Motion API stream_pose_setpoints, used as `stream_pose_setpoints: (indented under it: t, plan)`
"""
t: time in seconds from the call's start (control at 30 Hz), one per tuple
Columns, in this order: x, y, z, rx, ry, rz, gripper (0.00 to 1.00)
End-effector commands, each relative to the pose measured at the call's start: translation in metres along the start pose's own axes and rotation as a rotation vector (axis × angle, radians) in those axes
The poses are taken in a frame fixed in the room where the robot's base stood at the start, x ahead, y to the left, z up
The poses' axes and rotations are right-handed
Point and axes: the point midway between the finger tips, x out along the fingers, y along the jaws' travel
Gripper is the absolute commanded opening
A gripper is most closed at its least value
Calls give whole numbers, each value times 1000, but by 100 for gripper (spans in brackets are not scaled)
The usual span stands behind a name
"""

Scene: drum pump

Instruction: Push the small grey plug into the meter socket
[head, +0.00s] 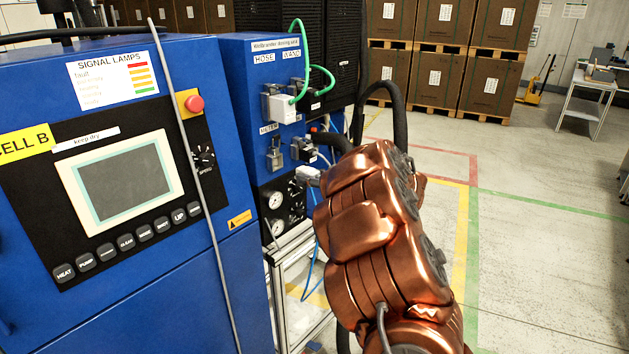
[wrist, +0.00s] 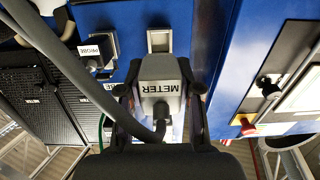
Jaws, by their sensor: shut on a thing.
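The small grey plug (wrist: 160,68), with a METER label on its body, sits between the two dark fingers of my gripper (wrist: 161,98) in the wrist view. My gripper is shut on it. In the head view the plug (head: 308,175) shows at the tip of my copper-coloured arm, below and right of the meter socket (head: 274,156). That socket is a grey square fitting under the METER label on the blue panel. A light square socket (wrist: 160,40) shows just beyond the plug in the wrist view; plug and socket look apart. The plug's front end is hidden.
A PROBE plug (wrist: 97,50) sits beside the socket. A white plug with a green cable (head: 281,106) is higher on the panel. Gauges (head: 277,212) lie below. A grey cable (wrist: 110,105) curves left of my gripper. Open floor (head: 540,240) lies right.

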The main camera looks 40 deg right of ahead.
Motion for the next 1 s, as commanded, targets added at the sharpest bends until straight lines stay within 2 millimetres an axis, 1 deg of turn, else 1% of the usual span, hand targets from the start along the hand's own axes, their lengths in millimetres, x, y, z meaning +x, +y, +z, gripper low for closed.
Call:
stream_pose_setpoints:
  t: [0.53, 0.73, 1.0]
  plan:
    - [35, 1, -4, 0, 0, 1, 0]
    - [48, 0, -8, 1, 0, 0, 0]
    - [47, 1, -8, 1, -2, 0, 0]
